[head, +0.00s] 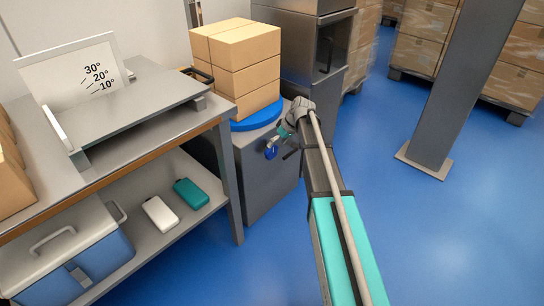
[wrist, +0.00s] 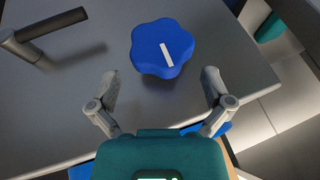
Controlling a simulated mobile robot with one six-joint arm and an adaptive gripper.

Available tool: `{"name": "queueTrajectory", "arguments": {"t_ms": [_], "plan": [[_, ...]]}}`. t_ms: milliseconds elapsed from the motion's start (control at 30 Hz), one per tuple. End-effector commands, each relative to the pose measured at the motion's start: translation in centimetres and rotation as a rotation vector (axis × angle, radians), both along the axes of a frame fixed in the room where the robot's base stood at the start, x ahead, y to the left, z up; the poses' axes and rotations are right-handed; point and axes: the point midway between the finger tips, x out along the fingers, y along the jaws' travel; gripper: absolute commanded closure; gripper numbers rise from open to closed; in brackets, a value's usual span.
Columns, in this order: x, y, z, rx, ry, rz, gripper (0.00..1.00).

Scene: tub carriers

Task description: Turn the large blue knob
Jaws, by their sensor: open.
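The large blue knob (wrist: 150,52) shows in the wrist view, a lobed disc with a white line on its face, mounted on a grey panel (wrist: 222,62). In the head view the knob (head: 271,152) is small, on the front of the grey cabinet (head: 268,182). My gripper (wrist: 160,84) is open, with its two fingers apart below the knob in the wrist view. The knob lies just beyond the fingertips, between their lines. No contact shows. In the head view my gripper (head: 283,133) is close to the knob and partly hidden by my arm.
A dark handle (wrist: 48,24) sticks out left of the knob in the wrist view. Stacked boxes (head: 237,67) stand on a blue turntable (head: 258,117) on the cabinet. A workbench (head: 228,160) stands left, a grey post (head: 460,90) right. Blue floor is clear at right.

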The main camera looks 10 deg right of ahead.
Motion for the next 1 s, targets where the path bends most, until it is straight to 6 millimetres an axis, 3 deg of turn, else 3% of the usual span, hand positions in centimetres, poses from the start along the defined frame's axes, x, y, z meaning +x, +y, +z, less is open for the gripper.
{"name": "queueTrajectory", "arguments": {"t_ms": [500, 1000], "plan": [[0.6, 1.9, -3.9, 0.000, 0.000, 0.001, 0.00], [0.7, 2.2, -4.3, 0.000, 0.000, 0.000, 0.00]]}}
